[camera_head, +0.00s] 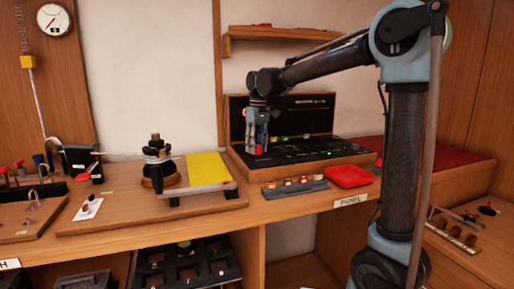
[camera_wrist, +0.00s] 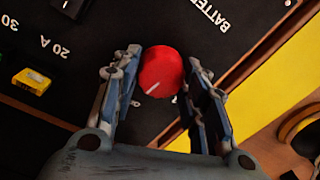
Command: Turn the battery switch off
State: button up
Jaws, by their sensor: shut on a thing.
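The battery switch is a round red knob (camera_wrist: 161,73) with a white pointer line, on a black panel with a "BATTERY" label (camera_wrist: 209,15). In the wrist view my gripper (camera_wrist: 162,75) has one finger on each side of the knob and is shut on it. The pointer line slants toward the lower left of that view. In the head view my gripper (camera_head: 257,139) reaches down at the left end of the panel (camera_head: 300,126), and a bit of the red knob (camera_head: 259,149) shows below the fingers.
A yellow switch (camera_wrist: 33,81) sits beside the "20 A" marking. In the head view a grey strip with small coloured parts (camera_head: 295,189) and a red tray (camera_head: 348,176) lie before the panel.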

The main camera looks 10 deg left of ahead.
jog(key=shift+d+n, duration=0.1)
jog(key=shift+n, duration=0.8)
jog(key=o, duration=1.1)
jog(key=shift+c, duration=0.2)
notch_tip(320, 180, up, 12)
jog(key=shift+w+d, duration=0.15)
jog(key=shift+w, duration=0.3)
